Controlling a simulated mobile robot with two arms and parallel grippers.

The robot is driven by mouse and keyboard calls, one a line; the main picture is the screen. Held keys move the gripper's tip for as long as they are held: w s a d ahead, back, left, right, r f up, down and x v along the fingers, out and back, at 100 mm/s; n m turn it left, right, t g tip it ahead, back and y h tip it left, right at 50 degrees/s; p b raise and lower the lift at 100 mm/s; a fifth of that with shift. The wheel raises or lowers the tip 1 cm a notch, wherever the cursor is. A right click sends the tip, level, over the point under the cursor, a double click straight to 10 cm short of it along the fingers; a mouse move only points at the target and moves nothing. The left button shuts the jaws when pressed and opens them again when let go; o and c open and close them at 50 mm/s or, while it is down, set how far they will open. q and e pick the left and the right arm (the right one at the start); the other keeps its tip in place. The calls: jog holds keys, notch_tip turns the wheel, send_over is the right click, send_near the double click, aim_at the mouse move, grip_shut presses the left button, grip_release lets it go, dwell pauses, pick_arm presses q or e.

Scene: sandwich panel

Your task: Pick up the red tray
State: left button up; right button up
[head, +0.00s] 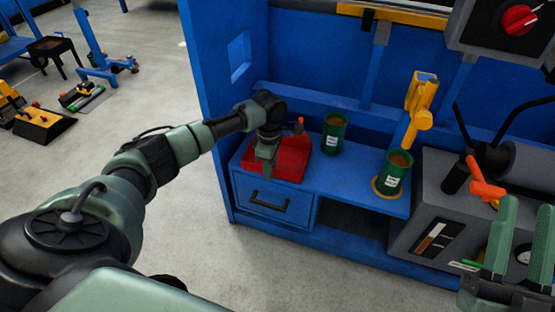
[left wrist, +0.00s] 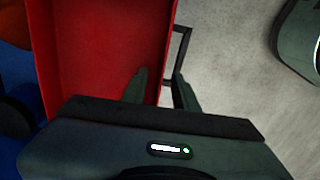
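The red tray (head: 292,163) sits on the left part of the blue bench, above a drawer. It also shows in the left wrist view (left wrist: 100,50), with its inside looking empty where visible. My left gripper (head: 266,168) points down at the tray's front wall. In the left wrist view its two fingers (left wrist: 161,75) are apart, one over the inside of the tray and one outside, with the wall between them. The gripper hides part of the tray in the head view. My right gripper (head: 526,208) is at the lower right, fingers apart and empty, away from the tray.
A green can (head: 334,134) stands just right of the tray. Another green can (head: 395,172) stands on a yellow ring, below a yellow fixture (head: 420,98). A blue drawer with a black handle (head: 268,200) is under the tray. A grey machine (head: 432,205) stands at right.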

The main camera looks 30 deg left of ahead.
pick_arm(q)
grip_shut()
dwell(1.4)
